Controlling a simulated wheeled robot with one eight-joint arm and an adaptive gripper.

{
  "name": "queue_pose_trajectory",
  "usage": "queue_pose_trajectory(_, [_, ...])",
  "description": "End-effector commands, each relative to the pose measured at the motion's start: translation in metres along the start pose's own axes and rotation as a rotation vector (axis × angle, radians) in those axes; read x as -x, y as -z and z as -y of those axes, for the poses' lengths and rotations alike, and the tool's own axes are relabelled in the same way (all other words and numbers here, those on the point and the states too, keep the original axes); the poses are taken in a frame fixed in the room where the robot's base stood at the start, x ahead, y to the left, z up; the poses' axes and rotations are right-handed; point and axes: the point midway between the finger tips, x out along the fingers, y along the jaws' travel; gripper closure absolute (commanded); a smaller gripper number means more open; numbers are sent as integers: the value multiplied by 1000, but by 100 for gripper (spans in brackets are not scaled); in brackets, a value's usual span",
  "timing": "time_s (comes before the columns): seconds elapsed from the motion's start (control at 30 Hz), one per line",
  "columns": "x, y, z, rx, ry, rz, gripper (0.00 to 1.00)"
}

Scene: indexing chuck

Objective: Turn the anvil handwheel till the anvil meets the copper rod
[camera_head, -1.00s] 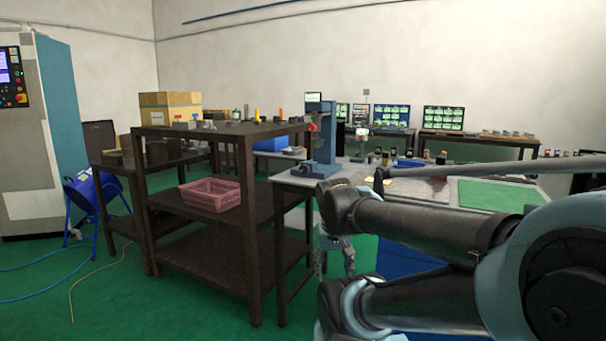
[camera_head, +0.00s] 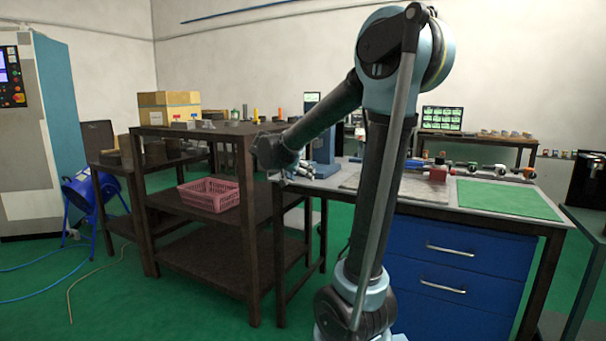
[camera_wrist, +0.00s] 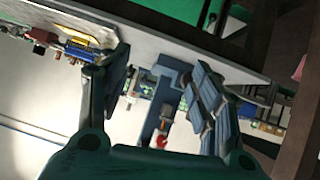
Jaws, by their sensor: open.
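A blue-grey bench machine (camera_head: 325,152) stands at the left end of the workbench, partly hidden behind my arm. My gripper (camera_head: 303,170) is in front of its lower part in the head view; I cannot tell whether they touch. In the wrist view my gripper (camera_wrist: 158,60) is open, with its fingers apart and nothing held. The blue machine (camera_wrist: 166,95) shows between and beyond the fingers, with a small red part (camera_wrist: 160,141) on it. I cannot make out the anvil handwheel, the anvil or the copper rod.
The workbench (camera_head: 420,207) has a green mat (camera_head: 510,198) at its right and several small tools at its back. A dark shelf (camera_head: 248,215) with a pink basket (camera_head: 208,192) stands left of the bench, close to my gripper. Blue drawers (camera_head: 455,268) are under the bench.

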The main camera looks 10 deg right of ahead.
Motion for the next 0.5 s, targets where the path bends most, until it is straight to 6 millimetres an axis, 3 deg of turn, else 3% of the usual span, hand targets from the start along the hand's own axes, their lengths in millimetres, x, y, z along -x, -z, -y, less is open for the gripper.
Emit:
queue_pose_trajectory(0.03, [-1,10,20,-20,10,-36,42])
queue_pose_trajectory(0.2, [0,33,64,-85,35,-132,42])
queue_pose_trajectory(0.33, [2,41,82,-112,50,-171,42])
queue_pose_trajectory(0.5, [-4,45,88,-123,54,-184,42])
